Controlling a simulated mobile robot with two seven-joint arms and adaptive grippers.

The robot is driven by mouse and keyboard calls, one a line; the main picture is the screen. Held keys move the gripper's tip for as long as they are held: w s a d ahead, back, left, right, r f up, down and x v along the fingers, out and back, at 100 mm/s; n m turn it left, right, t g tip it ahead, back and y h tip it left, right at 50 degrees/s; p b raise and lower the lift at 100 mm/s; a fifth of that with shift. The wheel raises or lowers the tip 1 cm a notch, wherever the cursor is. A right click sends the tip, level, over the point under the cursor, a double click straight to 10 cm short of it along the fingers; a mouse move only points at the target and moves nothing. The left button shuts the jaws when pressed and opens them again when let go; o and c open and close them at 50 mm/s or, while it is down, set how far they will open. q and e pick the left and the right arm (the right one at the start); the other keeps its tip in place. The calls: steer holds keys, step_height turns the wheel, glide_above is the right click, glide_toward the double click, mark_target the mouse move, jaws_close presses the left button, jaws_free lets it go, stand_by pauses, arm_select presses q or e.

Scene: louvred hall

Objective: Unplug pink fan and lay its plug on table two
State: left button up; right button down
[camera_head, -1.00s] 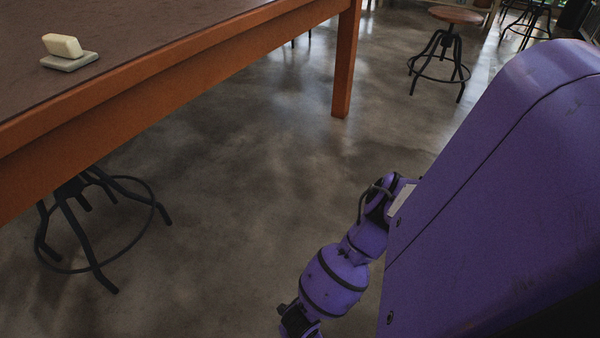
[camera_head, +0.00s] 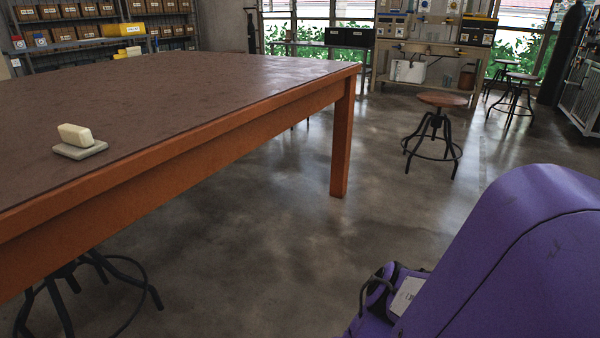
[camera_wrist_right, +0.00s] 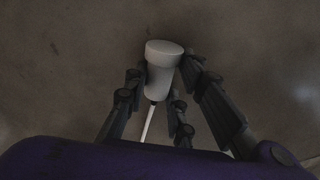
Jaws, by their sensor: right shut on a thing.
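In the right wrist view a white, round plug (camera_wrist_right: 158,80) with a pale cord (camera_wrist_right: 148,122) sits between the dark fingers of my right gripper (camera_wrist_right: 166,70). The gripper is shut on it, and brown-grey floor shows behind. A table (camera_head: 215,85) with a dark top and orange frame fills the left of the head view; whether it is table two cannot be told. The pink fan is not in view. My left gripper is in neither view, and my right gripper is outside the head view.
A pale block (camera_head: 75,134) sits on a small dish (camera_head: 80,150) near the table edge. A stool (camera_head: 440,115) stands beyond the table, another (camera_head: 75,290) partly under it. Shelves (camera_head: 80,25) and a workbench (camera_head: 425,50) line the back.

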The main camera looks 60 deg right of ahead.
steer(key=shift+w, duration=0.15)
steer(key=w, duration=0.9)
steer(key=w+a+b, duration=0.1)
steer(key=w, duration=0.8)
steer(key=w+a, duration=0.1)
steer(key=w, duration=0.8)
steer(key=shift+w+a+b, duration=0.1)
steer(key=shift+w+b, duration=0.05)
steer(key=shift+b, duration=0.25)
